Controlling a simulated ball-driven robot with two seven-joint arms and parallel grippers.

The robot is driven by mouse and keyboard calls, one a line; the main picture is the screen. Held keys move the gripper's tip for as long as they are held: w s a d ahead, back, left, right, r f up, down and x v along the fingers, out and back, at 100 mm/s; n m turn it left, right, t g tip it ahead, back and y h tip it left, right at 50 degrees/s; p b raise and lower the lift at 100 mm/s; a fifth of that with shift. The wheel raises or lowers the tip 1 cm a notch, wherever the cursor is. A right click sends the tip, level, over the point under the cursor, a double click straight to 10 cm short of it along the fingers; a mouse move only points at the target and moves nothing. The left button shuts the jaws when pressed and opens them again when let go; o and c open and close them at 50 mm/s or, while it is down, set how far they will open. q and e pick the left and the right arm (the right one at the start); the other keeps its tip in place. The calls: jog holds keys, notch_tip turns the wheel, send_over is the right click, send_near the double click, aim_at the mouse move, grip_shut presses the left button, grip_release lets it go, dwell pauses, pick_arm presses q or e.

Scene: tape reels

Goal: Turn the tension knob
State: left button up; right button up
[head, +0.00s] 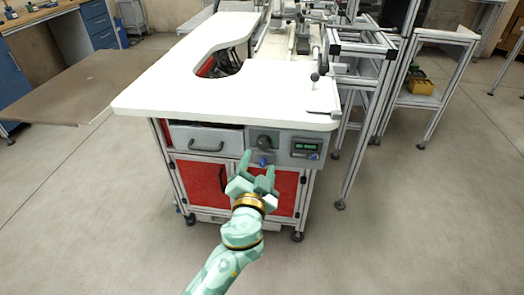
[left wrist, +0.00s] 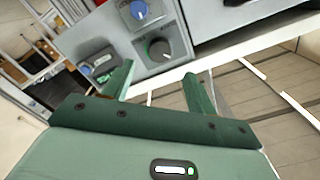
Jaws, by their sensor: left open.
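A grey control panel (head: 285,156) sits on the front of the white-topped bench. It carries a large dark knob (head: 264,142), a blue knob (head: 263,161) below it, and a small display unit (head: 305,147) with another small blue knob. The left wrist view shows the dark knob (left wrist: 158,49) and a blue knob (left wrist: 139,9) beyond my fingers. I cannot read which knob is for tension. My left gripper (head: 258,168) is open and empty in front of the panel; its fingers also show in the wrist view (left wrist: 158,84), apart from the dark knob. My right gripper is out of view.
The white bench top (head: 190,80) overhangs the panel. A grey drawer (head: 205,139) and red cabinet doors (head: 202,183) are beside and below it. An aluminium frame (head: 360,120) stands to the right. The floor in front is clear.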

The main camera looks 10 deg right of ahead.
aim_at(263, 145)
pick_arm(q)
jog(key=b+x, duration=0.1)
jog(key=x, duration=0.6)
jog(key=shift+f+b, duration=0.1)
jog(key=shift+b, duration=0.3)
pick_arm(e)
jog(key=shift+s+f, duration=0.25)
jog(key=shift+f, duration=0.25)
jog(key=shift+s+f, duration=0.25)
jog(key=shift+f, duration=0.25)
pick_arm(q)
jog(key=c, duration=1)
